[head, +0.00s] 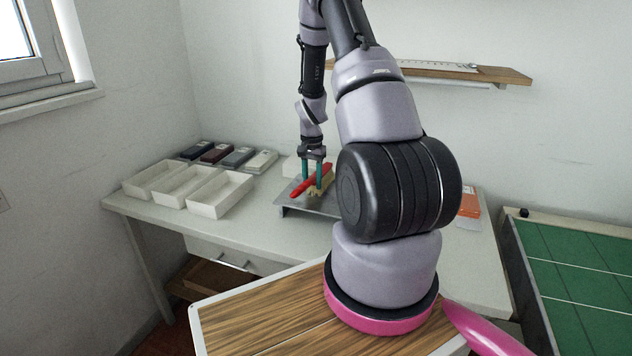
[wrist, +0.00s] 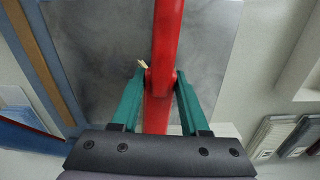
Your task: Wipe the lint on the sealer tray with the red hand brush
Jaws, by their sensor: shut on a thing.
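The red hand brush (head: 304,188) is between the teal fingers of my gripper (head: 312,178), which is shut on its handle. In the wrist view, the red brush (wrist: 166,40) runs up the middle between the fingertips of my gripper (wrist: 160,80). Pale tan bristles show below the brush in the head view, low over the tray; I cannot tell whether they touch it. The grey metal sealer tray (head: 296,208) is on the table under the brush, and its surface (wrist: 100,60) fills much of the wrist view. I cannot make out lint on it.
White open bins (head: 218,194) stand left on the table (head: 262,232), with several dark and pale boxes (head: 237,158) behind them. An orange box (head: 469,203) is right of my arm. A wall shelf (head: 460,72) hangs above. A green-topped table (head: 580,270) stands at right.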

